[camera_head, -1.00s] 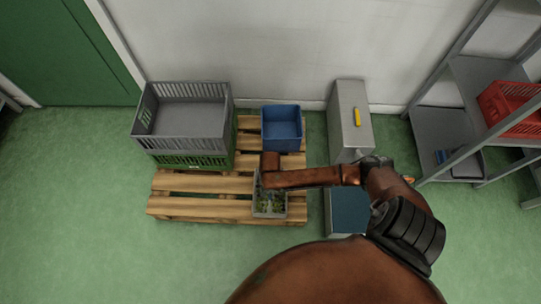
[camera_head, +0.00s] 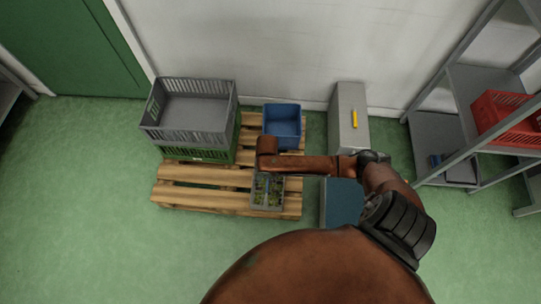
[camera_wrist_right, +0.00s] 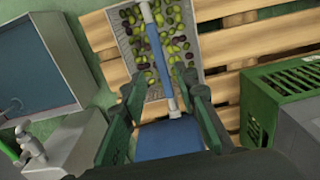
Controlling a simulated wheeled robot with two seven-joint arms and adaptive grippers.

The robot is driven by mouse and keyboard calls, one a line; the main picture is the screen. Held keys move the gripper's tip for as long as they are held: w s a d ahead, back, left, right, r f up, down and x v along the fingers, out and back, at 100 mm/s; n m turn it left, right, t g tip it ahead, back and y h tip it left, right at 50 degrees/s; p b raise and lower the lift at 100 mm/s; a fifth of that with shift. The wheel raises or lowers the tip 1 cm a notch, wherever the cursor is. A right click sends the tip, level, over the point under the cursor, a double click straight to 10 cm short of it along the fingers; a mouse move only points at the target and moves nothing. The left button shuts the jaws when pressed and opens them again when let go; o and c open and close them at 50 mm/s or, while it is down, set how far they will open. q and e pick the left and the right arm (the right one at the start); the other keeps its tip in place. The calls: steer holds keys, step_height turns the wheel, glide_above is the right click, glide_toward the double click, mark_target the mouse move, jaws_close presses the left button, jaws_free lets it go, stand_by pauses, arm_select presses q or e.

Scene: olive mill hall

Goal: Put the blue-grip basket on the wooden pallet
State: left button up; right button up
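The blue-grip basket (camera_head: 267,205) is a small grey tray of green and dark olives at the right front of the wooden pallet (camera_head: 210,203). It appears to rest on the slats. In the right wrist view, the basket (camera_wrist_right: 126,45) has a bar handle with a blue grip (camera_wrist_right: 156,52) across it. My right gripper (camera_wrist_right: 162,85) is open, its two fingers apart on either side of the handle, with gaps visible. In the head view my right arm reaches in from the right and hides that gripper. My left gripper is not in view.
A grey crate (camera_head: 193,138) sits on a green crate (camera_head: 200,156) at the pallet's back left. A blue bin (camera_head: 282,110) stands at its back right. A grey cabinet (camera_head: 345,115), a teal-topped box (camera_head: 342,200) and a shelf with a red crate (camera_head: 505,122) are to the right.

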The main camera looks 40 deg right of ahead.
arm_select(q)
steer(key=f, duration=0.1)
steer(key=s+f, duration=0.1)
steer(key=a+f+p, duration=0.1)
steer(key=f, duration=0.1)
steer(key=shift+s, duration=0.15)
arm_select(e)
step_height(320, 180, up, 3)
steer(key=shift+f, duration=0.2)
steer(key=s+a+f+n+y, duration=0.1)
steer(key=s+a+f+n, duration=0.15)
steer(key=s+f, duration=0.35)
steer(key=s+a+f+n, duration=0.1)
steer(key=s+f+n, duration=0.25)
steer(key=s, duration=0.45)
steer(key=s+d+f+n, duration=0.1)
steer(key=s+f+n, duration=0.1)
steer(key=s, duration=0.9)
steer(key=s+d+f+n, duration=0.2)
steer(key=s+f, duration=0.1)
steer(key=s, duration=0.8)
steer(key=shift+f+n+h, duration=0.25)
steer(key=shift+n+h, duration=0.05)
steer(key=shift+h, duration=0.1)
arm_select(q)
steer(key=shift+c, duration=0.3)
arm_select(e)
steer(key=shift+s, duration=0.1)
